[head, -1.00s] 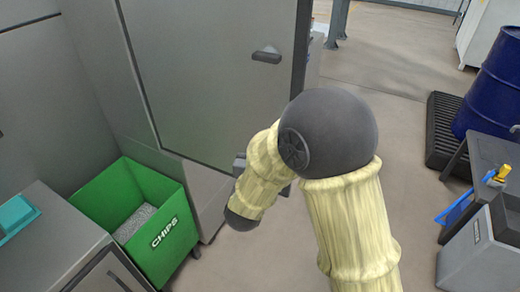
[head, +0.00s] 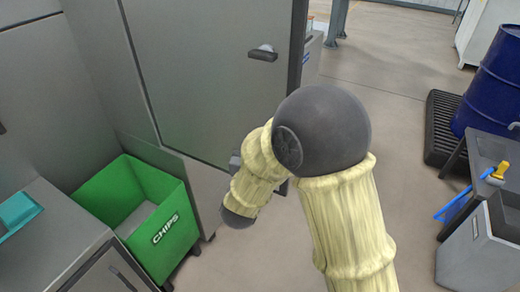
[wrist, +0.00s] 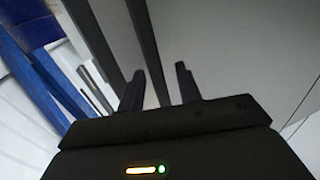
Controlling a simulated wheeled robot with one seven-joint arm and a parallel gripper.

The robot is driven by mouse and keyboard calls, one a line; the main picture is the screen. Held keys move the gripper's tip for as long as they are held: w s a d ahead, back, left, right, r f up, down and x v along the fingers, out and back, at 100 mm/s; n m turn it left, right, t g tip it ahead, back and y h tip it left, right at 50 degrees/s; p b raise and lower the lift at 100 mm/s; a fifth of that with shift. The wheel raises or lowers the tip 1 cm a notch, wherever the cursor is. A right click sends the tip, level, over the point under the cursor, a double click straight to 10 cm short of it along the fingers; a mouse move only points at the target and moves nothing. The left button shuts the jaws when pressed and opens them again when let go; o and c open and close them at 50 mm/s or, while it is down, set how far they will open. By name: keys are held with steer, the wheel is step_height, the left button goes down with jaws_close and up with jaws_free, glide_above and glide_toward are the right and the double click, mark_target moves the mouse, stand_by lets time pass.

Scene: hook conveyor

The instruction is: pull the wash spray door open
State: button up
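The wash spray door (head: 200,90) is a large grey panel with a dark right edge, in the upper middle of the head view. Its dark handle (head: 263,54) sits near that edge, above my arm. My arm's dark elbow and pale sleeve stand in front of the door's lower right part. My gripper is mostly hidden in the head view. In the wrist view my gripper (wrist: 162,90) has its two dark fingers apart, pointing at grey panels and dark upright strips. No held object shows between them. I cannot tell whether a finger touches the door edge.
A green CHIPS bin (head: 170,226) stands at the door's lower left, beside a grey cabinet (head: 60,240). A blue drum (head: 497,85) and a grey box (head: 478,250) stand on the right. Open floor (head: 400,55) lies beyond the door's right edge.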

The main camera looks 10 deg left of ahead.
steer(key=s+b, duration=0.2)
steer(key=s, duration=1.5)
steer(key=shift+s+a+b, duration=0.2)
steer(key=shift+a+b, duration=0.15)
steer(key=shift+b, duration=0.05)
steer(key=w+d+f+g+y+p, duration=0.1)
steer(key=w+d+g+y+p, duration=0.2)
steer(key=w+d+g+p, duration=0.55)
steer(key=s+d+g+h+p, duration=0.1)
steer(key=s+d+g, duration=0.2)
steer(key=d, duration=0.6)
steer(key=s+d+g+h+p, duration=0.1)
steer(key=s+d+g, duration=0.3)
steer(key=d, duration=0.5)
steer(key=shift+s+d, duration=0.15)
steer(key=shift+s, duration=0.25)
